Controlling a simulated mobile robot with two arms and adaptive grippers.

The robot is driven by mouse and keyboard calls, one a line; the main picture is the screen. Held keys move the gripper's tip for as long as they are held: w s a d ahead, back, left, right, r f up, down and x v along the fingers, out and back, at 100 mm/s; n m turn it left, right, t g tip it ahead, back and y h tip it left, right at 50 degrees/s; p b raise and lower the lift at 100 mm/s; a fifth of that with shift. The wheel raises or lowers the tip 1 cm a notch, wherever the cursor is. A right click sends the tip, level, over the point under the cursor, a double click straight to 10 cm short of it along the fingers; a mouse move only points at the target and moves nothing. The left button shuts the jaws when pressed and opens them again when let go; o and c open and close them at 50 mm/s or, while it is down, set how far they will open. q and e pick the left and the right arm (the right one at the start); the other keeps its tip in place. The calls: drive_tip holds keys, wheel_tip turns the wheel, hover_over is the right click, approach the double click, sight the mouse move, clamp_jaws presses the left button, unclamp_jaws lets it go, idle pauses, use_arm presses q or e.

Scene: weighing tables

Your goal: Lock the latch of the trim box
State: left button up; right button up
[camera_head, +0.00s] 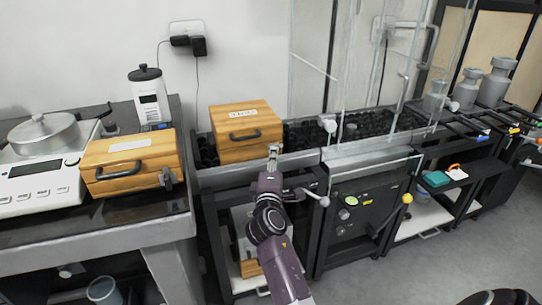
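Two wooden boxes with dark handles and white labels are in view; the labels are too small to read, so I cannot tell which is the trim box. One box (238,117) sits closed on the roller conveyor in the middle. The other box (113,170) sits closed on the left table, with a grey metal latch (167,179) at its right front corner.
A white scale (42,188) with a metal pan stands left of the left box. A white bottle (149,97) stands behind it. Rollers (375,122) run right of the middle box beside clear panels. Grey weights (496,83) stand at the far right.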

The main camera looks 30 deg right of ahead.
drive_tip(key=x, duration=0.3)
drive_tip(key=shift+w+d, duration=0.15)
drive_tip(key=shift+w, duration=0.1)
drive_tip(key=shift+c, duration=0.3)
drive_tip(key=shift+f, duration=0.1)
clamp_jaws()
